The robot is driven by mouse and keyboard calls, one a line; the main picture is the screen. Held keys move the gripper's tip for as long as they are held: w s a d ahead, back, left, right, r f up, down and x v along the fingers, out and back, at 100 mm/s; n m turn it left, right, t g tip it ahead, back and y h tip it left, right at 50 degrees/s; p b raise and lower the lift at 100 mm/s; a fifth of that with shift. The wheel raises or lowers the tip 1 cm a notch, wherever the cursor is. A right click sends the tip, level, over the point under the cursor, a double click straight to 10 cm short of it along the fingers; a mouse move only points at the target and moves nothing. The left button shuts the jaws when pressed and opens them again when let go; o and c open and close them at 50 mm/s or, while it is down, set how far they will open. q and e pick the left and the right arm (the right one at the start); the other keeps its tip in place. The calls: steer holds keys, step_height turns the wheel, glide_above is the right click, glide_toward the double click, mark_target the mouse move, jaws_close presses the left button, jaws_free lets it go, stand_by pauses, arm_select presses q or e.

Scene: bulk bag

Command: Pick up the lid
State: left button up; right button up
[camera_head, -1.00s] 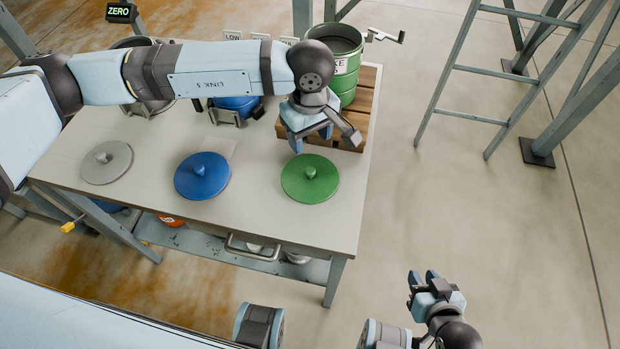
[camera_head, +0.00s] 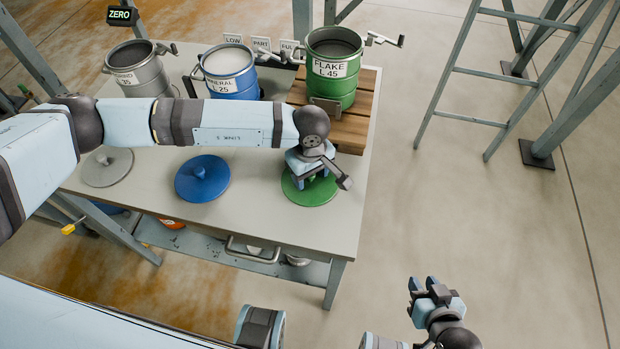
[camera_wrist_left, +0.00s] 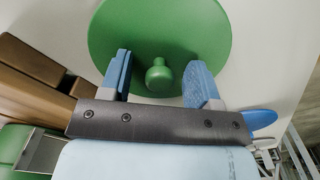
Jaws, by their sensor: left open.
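Three round lids with knobs lie on the table: a grey lid (camera_head: 107,168), a blue lid (camera_head: 202,179) and a green lid (camera_head: 318,195). My left gripper (camera_head: 311,176) is over the green lid and hides part of it. In the left wrist view, the open fingers of my left gripper (camera_wrist_left: 165,82) stand on either side of the green lid's knob (camera_wrist_left: 159,76), with gaps to it. The green lid (camera_wrist_left: 160,30) lies flat there. My right gripper (camera_head: 424,287) is away from the table at the lower right, with its fingers apart and nothing between them.
A grey drum (camera_head: 139,72), a blue drum (camera_head: 229,72) and a green drum (camera_head: 333,68) stand open along the back. The green drum is on a wooden pallet (camera_head: 352,128). A ladder (camera_head: 480,78) stands to the right. The table's front strip (camera_head: 270,225) is clear.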

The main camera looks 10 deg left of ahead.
arm_select(q)
steer(key=c, duration=1)
